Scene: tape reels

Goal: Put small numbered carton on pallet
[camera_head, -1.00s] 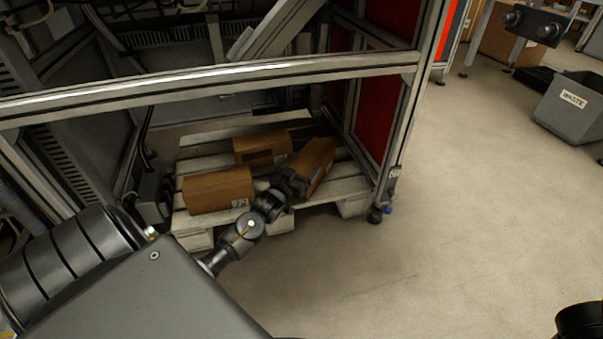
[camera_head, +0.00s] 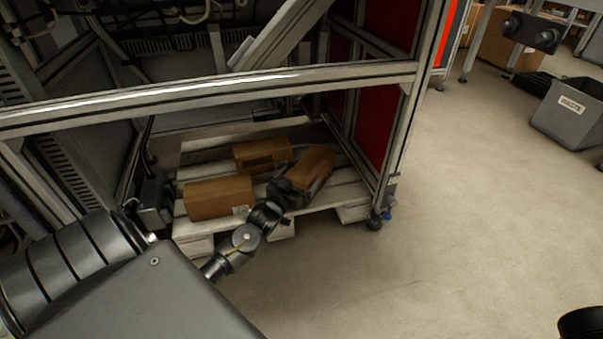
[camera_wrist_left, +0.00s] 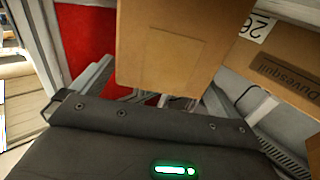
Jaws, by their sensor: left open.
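A brown carton (camera_head: 316,160) is at the right side of the pallet, at an angle, just beyond my left gripper (camera_head: 294,190). My left gripper is open, low over the pallet's front part. In the left wrist view the same carton (camera_wrist_left: 172,50) stands directly in front of the jaws; I cannot tell whether they touch it. Two more brown cartons lie on the white pallet (camera_head: 345,196): one at front left (camera_head: 217,197) with a white label, and one behind (camera_head: 262,153). A carton with a printed number label (camera_wrist_left: 284,62) also shows in the left wrist view.
The pallet sits inside a metal frame, whose crossbar (camera_head: 220,95) runs above it and whose post (camera_head: 394,150) stands at its right. A red panel (camera_head: 372,125) closes the right side. A grey waste bin (camera_head: 570,112) is far right. The floor between is clear.

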